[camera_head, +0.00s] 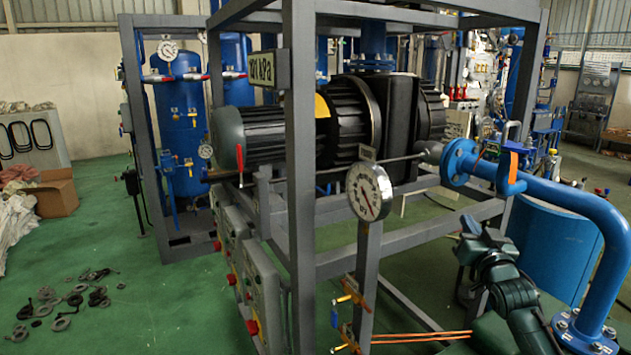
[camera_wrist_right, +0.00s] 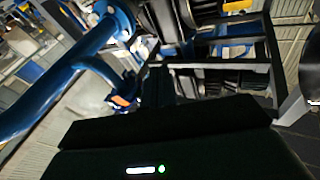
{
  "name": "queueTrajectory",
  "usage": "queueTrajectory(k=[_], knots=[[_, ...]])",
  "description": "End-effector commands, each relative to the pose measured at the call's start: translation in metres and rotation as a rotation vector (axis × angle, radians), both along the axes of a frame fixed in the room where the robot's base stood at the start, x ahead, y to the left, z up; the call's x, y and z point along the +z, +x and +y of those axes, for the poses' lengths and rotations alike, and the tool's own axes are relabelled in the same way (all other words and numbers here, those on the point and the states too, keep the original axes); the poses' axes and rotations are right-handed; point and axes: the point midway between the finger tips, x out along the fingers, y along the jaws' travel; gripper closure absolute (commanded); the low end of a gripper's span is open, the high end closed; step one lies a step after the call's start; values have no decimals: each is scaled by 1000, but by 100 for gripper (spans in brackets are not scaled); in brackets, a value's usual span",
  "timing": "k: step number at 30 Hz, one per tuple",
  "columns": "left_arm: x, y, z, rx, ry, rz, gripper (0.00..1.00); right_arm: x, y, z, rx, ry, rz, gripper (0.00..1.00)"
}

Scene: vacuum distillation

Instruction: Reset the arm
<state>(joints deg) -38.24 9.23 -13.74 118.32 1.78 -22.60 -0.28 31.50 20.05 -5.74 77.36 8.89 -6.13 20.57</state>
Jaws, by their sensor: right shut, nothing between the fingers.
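My right arm comes up from the lower right in the head view, in front of the blue pipe. Its gripper (camera_head: 472,228) is shut and empty, below the blue pipe and its flange. In the right wrist view the dark gripper body fills the bottom, and the fingers are hard to make out against the dark background. My left gripper is not in view. A valve with an orange handle (camera_head: 513,167) sits at the blue pipe (camera_head: 575,200); the handle also shows in the wrist view (camera_wrist_right: 122,100), apart from the gripper.
A round dial gauge (camera_head: 370,192) stands on a post in front. Loose metal parts (camera_head: 75,298) lie on the green floor at left, near a cardboard box (camera_head: 56,196). Floor between is clear.

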Motion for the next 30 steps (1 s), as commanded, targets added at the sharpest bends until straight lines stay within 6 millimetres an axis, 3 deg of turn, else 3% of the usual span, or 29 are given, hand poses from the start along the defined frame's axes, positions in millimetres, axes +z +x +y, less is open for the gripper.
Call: queueTrajectory(k=[6, 14, 17, 20, 24, 30], knots=[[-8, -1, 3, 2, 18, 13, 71, -51, 2, -21, -143, -475, 294, 100], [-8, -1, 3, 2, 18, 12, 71, -150, -57, 33, -23, -479, 397, 100], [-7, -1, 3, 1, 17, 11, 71, -190, -92, 58, 32, -467, 445, 100], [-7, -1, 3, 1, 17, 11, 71, -232, -139, 86, 96, -445, 502, 100], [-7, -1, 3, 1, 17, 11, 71, -281, -223, 129, 189, -390, 594, 100], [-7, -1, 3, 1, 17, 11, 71, -311, -333, 173, 279, -295, 711, 100]])
